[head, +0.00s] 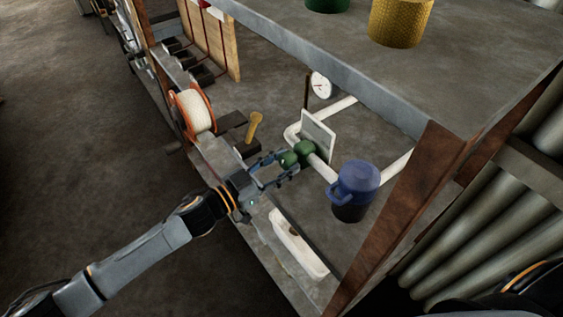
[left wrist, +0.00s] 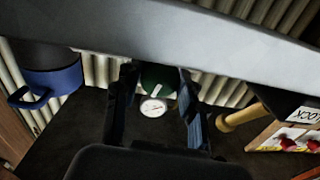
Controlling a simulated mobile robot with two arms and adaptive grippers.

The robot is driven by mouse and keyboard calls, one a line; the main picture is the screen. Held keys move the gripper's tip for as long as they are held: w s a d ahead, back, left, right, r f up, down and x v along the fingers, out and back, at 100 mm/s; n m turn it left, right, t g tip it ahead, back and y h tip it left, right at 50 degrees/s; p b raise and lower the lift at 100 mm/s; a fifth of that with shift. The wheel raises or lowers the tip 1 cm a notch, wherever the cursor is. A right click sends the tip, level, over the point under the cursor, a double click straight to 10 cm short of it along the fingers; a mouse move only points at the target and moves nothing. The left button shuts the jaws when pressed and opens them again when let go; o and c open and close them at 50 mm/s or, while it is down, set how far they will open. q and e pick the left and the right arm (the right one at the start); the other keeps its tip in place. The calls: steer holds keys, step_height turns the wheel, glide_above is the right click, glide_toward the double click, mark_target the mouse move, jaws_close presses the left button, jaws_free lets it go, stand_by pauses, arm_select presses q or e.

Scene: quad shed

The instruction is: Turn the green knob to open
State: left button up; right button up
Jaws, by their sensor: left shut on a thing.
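The green knob (head: 289,160) sits on a white pipe (head: 322,169) on the lower shelf, beside a rounded green body (head: 304,149). My left gripper (head: 285,164) reaches in from the left and is shut on the knob. In the left wrist view the green knob (left wrist: 157,78) shows between the two fingers (left wrist: 157,88), with a pale line on its face. A round white gauge (left wrist: 153,107) shows near it in that view. It also shows behind the pipe in the head view (head: 321,85). My right gripper is not in view.
A yellow-handled tool (head: 253,126) and an orange reel (head: 193,112) lie to the left. A white tray (head: 298,243) is near the shelf's front edge. The upper shelf (head: 320,50) overhangs, and a brown post (head: 400,215) stands right.

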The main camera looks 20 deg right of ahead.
arm_select(q)
steer(key=m, duration=0.3)
steer(key=shift+m, duration=0.4)
steer(key=m, duration=0.2)
steer(key=shift+m, duration=0.4)
steer(key=m, duration=0.3)
steer(key=shift+m, duration=0.3)
steer(key=shift+m+g+h+b, duration=0.3)
steer(key=shift+m, duration=1.6)
steer(key=o, duration=1.1)
steer(key=shift+o, duration=0.3)
steer(key=shift+f, duration=0.25)
